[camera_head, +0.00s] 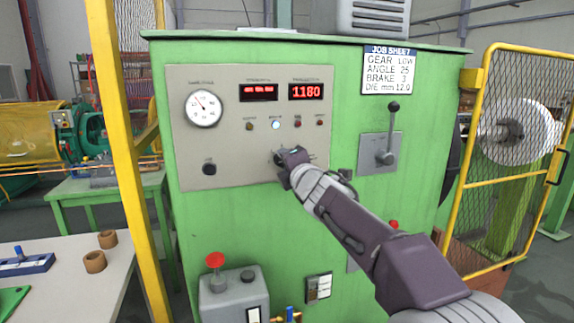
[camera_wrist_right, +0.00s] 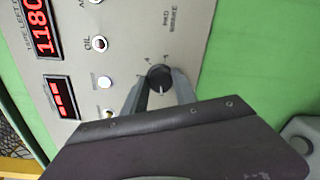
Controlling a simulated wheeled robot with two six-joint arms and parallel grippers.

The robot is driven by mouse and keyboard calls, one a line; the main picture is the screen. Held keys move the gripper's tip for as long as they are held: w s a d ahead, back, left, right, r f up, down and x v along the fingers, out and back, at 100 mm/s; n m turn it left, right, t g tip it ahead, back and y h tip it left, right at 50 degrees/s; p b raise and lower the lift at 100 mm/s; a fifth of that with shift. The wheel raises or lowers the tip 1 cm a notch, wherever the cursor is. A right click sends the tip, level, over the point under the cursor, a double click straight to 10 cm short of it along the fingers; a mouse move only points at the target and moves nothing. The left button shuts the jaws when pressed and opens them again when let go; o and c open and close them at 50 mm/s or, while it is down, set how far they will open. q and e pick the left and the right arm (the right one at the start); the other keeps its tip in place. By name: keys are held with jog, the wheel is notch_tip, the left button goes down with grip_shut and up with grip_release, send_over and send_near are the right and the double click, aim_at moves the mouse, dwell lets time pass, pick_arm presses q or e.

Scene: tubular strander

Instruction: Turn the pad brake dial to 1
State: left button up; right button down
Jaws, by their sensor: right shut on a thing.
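The pad brake dial (camera_wrist_right: 159,78) is a round black knob on the beige control panel (camera_wrist_right: 195,50). In the wrist view it sits between the two grey fingers of my right gripper (camera_wrist_right: 160,88), one on each side. The gripper is shut on the dial. A pale pointer line shows on the knob. In the head view my right gripper (camera_head: 284,163) is at the panel's lower right and hides most of the dial. My left gripper is not in view.
The panel has a round gauge (camera_head: 203,108), a red display (camera_head: 306,91) reading 1180, small lamps and a black knob (camera_head: 209,168). A lever (camera_head: 388,140) stands to the right. The job sheet (camera_head: 389,70) reads BRAKE 3. A yellow post (camera_head: 127,150) stands left.

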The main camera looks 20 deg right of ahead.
jog(key=shift+f+n, duration=0.15)
jog(key=shift+n, duration=0.25)
jog(key=c, duration=1)
grip_release()
jog(key=s, duration=0.9)
jog(key=shift+r, duration=0.3)
jog(key=shift+d, duration=0.1)
